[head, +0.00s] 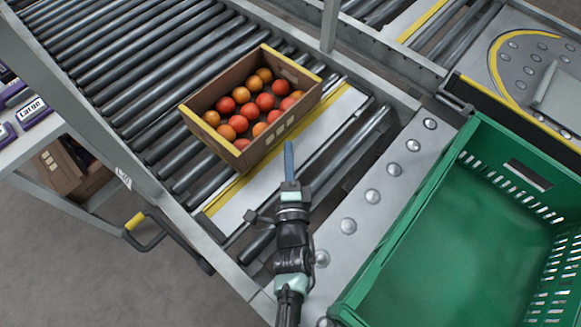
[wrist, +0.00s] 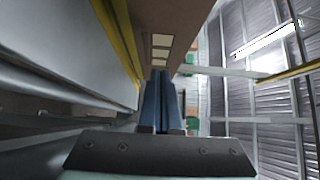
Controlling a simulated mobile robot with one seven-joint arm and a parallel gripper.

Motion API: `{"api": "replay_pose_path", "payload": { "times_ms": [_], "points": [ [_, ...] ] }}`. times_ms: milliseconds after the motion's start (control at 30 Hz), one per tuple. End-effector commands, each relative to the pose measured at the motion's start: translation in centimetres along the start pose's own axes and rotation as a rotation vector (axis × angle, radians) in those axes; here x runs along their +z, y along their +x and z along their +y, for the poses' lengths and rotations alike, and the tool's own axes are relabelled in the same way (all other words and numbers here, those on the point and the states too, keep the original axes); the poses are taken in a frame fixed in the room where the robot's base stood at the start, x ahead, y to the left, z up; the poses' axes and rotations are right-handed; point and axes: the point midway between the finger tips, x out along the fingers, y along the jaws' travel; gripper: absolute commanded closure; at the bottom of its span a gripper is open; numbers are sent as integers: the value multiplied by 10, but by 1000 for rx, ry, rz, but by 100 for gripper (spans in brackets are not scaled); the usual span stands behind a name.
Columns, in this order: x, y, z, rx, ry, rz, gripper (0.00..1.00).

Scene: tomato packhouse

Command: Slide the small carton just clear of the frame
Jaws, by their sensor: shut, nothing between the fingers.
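The small carton (head: 303,108) is an open brown box with yellow-edged end rims, filled with red and orange tomatoes. It stands upright, partly on the rollers and reaching to the pale yellow-edged strip. My gripper (head: 289,146) is shut and empty, its blue fingers close to the carton's near long wall. In the wrist view my gripper (wrist: 160,75) points at the brown carton wall (wrist: 178,18) with its pale squares. I cannot tell whether the fingertips touch it. Grey frame bars run along the left (head: 95,115) and behind the carton (head: 328,25); which one is meant is unclear.
A large empty green crate (head: 405,250) stands at the right, beside a metal ball-transfer plate (head: 372,196). Empty rollers (head: 130,50) stretch to the upper left. A yellow-handled lever (head: 135,221) and a shelf with purple "Large" boxes (head: 35,112) are at the left.

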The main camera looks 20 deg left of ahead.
Motion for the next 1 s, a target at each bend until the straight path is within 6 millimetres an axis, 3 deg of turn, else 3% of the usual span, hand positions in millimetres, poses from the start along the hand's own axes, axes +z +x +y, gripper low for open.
{"api": "replay_pose_path", "payload": {
  "times_ms": [100, 300, 767, 1000],
  "points": [
    [0, 20, 0, -3, 1, 1, 100],
    [0, 37, 0, -1, 1, 1, 100],
    [1, 42, 0, 0, 1, 1, 100],
    [32, 73, 1, -5, 3, 0, 100]
  ]
}}
